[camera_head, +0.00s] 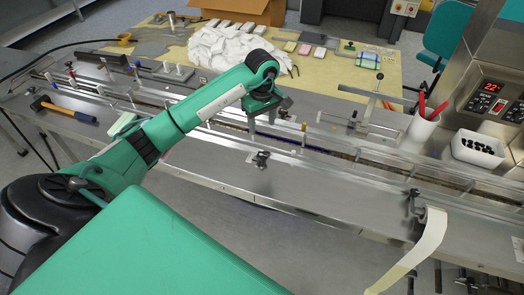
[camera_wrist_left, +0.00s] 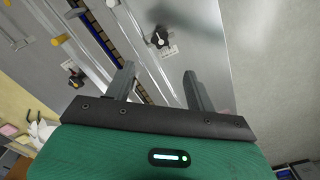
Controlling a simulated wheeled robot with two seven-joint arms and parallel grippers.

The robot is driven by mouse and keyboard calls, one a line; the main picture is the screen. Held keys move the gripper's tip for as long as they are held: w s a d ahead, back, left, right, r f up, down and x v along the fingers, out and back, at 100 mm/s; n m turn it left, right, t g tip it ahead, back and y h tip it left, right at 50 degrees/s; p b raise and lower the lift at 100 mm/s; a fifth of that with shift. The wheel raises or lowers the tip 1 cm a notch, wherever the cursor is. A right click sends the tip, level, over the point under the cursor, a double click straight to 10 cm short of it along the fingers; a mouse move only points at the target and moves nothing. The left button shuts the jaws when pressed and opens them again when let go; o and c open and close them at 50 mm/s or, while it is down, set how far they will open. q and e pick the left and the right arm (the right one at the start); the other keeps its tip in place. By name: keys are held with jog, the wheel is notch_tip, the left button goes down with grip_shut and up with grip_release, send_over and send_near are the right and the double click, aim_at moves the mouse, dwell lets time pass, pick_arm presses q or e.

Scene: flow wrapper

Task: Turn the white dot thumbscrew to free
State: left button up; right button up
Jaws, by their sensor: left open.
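A small black thumbscrew (camera_head: 261,160) stands on the near steel deck of the machine, beside a small pale label. In the left wrist view the black thumbscrew (camera_wrist_left: 159,38) shows beyond the fingertips, with a pale spot on it and the printed label (camera_wrist_left: 168,51) next to it. My left gripper (camera_head: 262,115) is above the machine's rail, behind and above the thumbscrew in the head view. Its fingers (camera_wrist_left: 158,78) are apart and nothing is between them. The thumbscrew is not touched. My right gripper is not in view.
Guide rails (camera_head: 330,155) run along the machine. Another dark knob (camera_wrist_left: 76,78) sits across the rails. A hammer (camera_head: 62,110) lies at left. A white cup (camera_head: 420,130) and a bin of black parts (camera_head: 477,150) stand at right. The deck around the thumbscrew is clear.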

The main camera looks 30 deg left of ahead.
aim_at(262, 155)
pick_arm(q)
notch_tip(262, 155, down, 13)
jog(key=p, duration=0.4)
jog(key=shift+r, duration=0.2)
jog(key=shift+f, duration=0.5)
jog(key=c, duration=1)
